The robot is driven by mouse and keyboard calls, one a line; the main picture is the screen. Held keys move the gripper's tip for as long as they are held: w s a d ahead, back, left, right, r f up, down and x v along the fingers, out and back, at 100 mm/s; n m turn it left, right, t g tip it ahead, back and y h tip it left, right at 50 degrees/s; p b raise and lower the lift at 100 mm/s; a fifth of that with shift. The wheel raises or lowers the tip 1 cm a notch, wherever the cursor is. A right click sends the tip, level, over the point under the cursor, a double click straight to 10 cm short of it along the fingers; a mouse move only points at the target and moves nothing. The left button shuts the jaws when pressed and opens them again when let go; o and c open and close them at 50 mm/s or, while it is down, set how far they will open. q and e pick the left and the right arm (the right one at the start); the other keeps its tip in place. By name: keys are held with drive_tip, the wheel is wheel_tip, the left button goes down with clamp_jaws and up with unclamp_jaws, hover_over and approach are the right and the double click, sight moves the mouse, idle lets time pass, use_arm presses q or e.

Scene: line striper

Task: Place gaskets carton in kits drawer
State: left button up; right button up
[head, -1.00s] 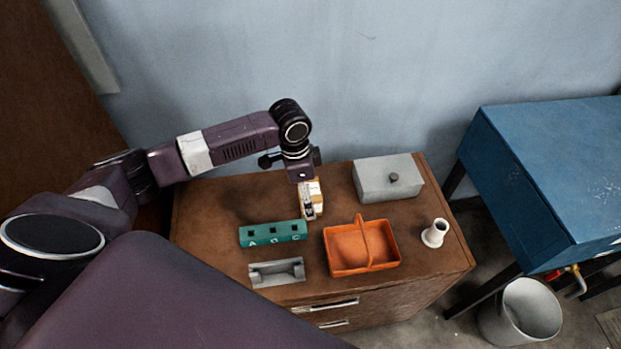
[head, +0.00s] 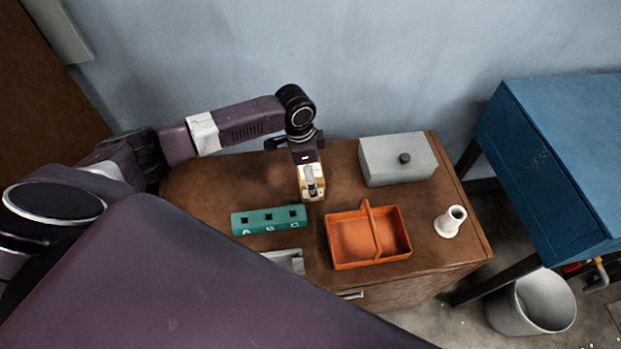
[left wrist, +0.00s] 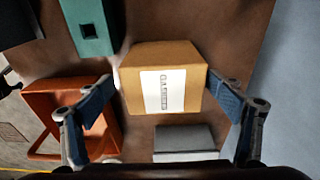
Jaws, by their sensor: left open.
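The gaskets carton (left wrist: 190,85) is a tan box with a white printed label. In the head view the carton (head: 303,190) shows under my left gripper (head: 311,180), on the brown cabinet top (head: 200,185), partly hidden by the gripper. A drawer front with a metal handle (head: 351,294) shows at the cabinet's front, largely hidden by my arm. Whether it is the kits drawer cannot be read. My right gripper is not in view.
A green block marked with letters (head: 268,221) and an orange basket with a handle (head: 340,240) lie nearer than the carton. A grey lidded box (head: 390,160) stands right of it, a white cup (head: 450,222) further right. A grey holder (head: 292,260) is partly hidden.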

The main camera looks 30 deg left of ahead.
use_arm(q)
drive_tip(key=shift+w+d+f+p, duration=0.15)
drive_tip(key=shift+w+f+p, duration=0.1)
drive_tip(key=shift+f, duration=0.9)
drive_tip(key=shift+w+d+f+p, duration=0.1)
drive_tip(key=shift+w+f, duration=0.1)
drive_tip(key=shift+f, duration=0.95)
drive_tip(key=shift+c, duration=0.6)
drive_tip(key=c, duration=1.3)
